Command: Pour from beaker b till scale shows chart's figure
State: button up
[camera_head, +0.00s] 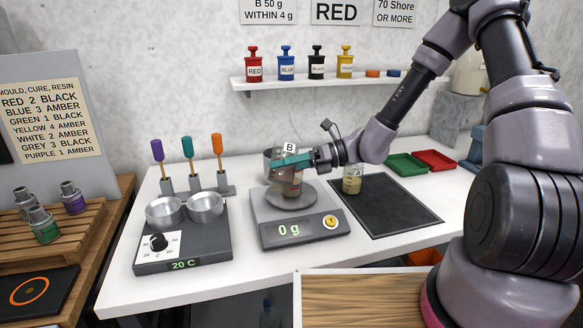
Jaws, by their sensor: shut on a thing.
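My gripper (292,161) is shut on beaker b (289,148), which shows a white tag "B". It holds it over the scale (272,239), whose display reads 0 g. A clear vessel with brownish contents (291,185) shows just below the fingers over the round pan; whether it is part of beaker b or a separate cup I cannot tell. A grey rim (271,155) shows left of the tag, partly hidden by the gripper. The chart (268,11) on the wall reads "B 50 g WITHIN 4 g". Beaker A (352,182) stands on the dark mat, holding yellowish liquid.
A hotplate (182,247) with two metal bowls, reading 20 C, stands left of the scale. Behind it are several coloured-handled tools (188,165). The dark mat (395,208) is mostly bare. Green (406,165) and red (434,160) trays lie at the back right.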

jog(key=shift+r+m, duration=0.3)
jog(key=shift+m, duration=0.1)
dwell(1.1)
jog(key=shift+f+m+g+y, duration=0.3)
jog(key=shift+m+g+y, duration=0.1)
jog(key=shift+m, duration=0.45)
jog(key=shift+f+m+g+y, duration=0.3)
jog(key=shift+m+y, duration=0.1)
jog(key=shift+m, duration=0.45)
dwell(3.8)
